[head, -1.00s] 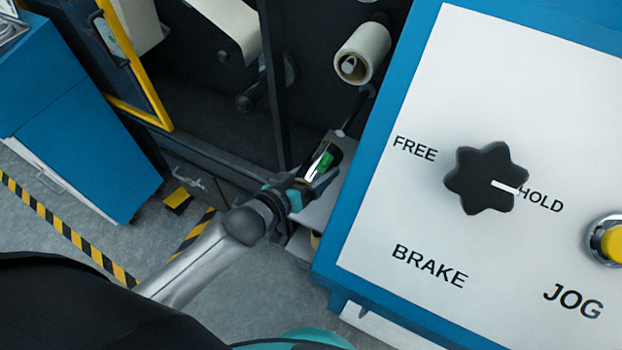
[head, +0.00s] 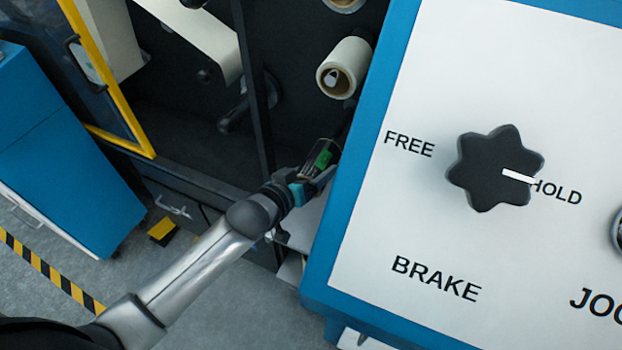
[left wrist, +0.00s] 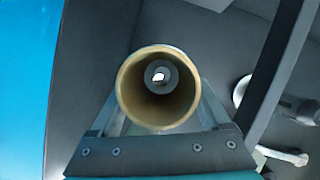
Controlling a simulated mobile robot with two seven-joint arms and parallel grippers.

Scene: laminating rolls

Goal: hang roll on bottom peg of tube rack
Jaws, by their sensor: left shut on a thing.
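My left gripper (head: 314,180) is shut on a roll (head: 322,157), which looks dark and clear with a green patch in the head view. In the left wrist view I look straight into the tan cardboard core of the roll (left wrist: 124,92), between my finger parts. Through the core a small round grey end with a bright centre (left wrist: 159,76) shows, roughly in line with the bore. It looks like a peg; whether it is inside the core I cannot tell. In the head view the roll's far end is close to the dark rack, and the bottom peg is mostly hidden. My right gripper is not in view.
A white roll (head: 343,68) hangs on a peg above the held roll. A large blue-edged control panel (head: 400,205) with a black knob (head: 495,168) stands close on the right. A dark upright post (head: 254,95) is on the left. A blue cabinet (head: 65,155) stands farther left.

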